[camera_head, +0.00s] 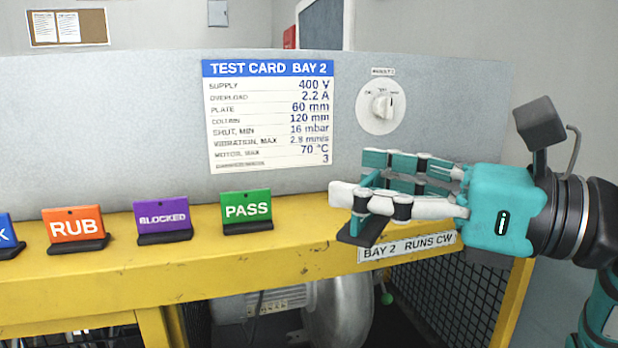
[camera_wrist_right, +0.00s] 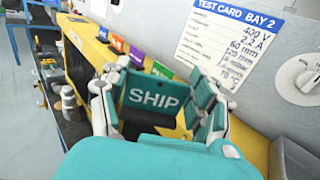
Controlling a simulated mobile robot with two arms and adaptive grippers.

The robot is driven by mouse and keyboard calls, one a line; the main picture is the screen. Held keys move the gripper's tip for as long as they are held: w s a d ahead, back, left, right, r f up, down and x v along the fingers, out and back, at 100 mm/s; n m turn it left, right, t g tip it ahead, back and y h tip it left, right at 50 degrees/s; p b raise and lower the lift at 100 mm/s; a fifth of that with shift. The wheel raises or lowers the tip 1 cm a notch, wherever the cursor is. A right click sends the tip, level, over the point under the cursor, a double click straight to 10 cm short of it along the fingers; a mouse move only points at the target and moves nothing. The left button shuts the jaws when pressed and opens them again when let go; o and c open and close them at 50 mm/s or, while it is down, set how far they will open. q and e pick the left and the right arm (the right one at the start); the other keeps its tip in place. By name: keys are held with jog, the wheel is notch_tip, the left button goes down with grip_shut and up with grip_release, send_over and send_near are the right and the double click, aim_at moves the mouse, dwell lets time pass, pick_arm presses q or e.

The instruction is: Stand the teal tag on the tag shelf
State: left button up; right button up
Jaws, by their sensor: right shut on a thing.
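The teal tag (camera_wrist_right: 154,97), marked SHIP, stands out in the right wrist view between the fingers of my right gripper (camera_head: 372,190). This gripper is shut on it. In the head view the fingers hide most of the tag; its dark foot (camera_head: 362,233) shows below them, over the yellow tag shelf (camera_head: 200,268). I cannot tell whether the foot touches the shelf. The tag is to the right of the green PASS tag (camera_head: 246,210). My left gripper is not in view.
An orange RUB tag (camera_head: 75,228), a purple BLOCKED tag (camera_head: 163,218) and a partly cut-off blue tag (camera_head: 5,232) stand left of PASS. A grey panel with a test card (camera_head: 268,115) and a dial (camera_head: 381,106) rises behind. A label (camera_head: 407,247) is on the shelf's front.

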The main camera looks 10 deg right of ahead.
jog(key=w+p, duration=0.1)
jog(key=w, duration=0.3)
jog(key=w+f+p, duration=0.1)
jog(key=w, duration=0.4)
jog(key=w+p, duration=0.1)
jog(key=w, duration=0.4)
jog(key=shift+f+p, duration=0.15)
jog(key=shift+p, duration=0.25)
jog(key=shift+f+p, duration=0.6)
jog(key=shift+f, duration=1)
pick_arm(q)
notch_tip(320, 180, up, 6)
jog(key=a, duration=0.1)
pick_arm(e)
jog(key=shift+f, duration=0.15)
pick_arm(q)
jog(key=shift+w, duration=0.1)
pick_arm(e)
jog(key=shift+f, duration=0.2)
jog(key=o, duration=1.1)
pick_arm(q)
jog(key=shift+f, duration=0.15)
pick_arm(e)
jog(key=shift+o, duration=0.2)
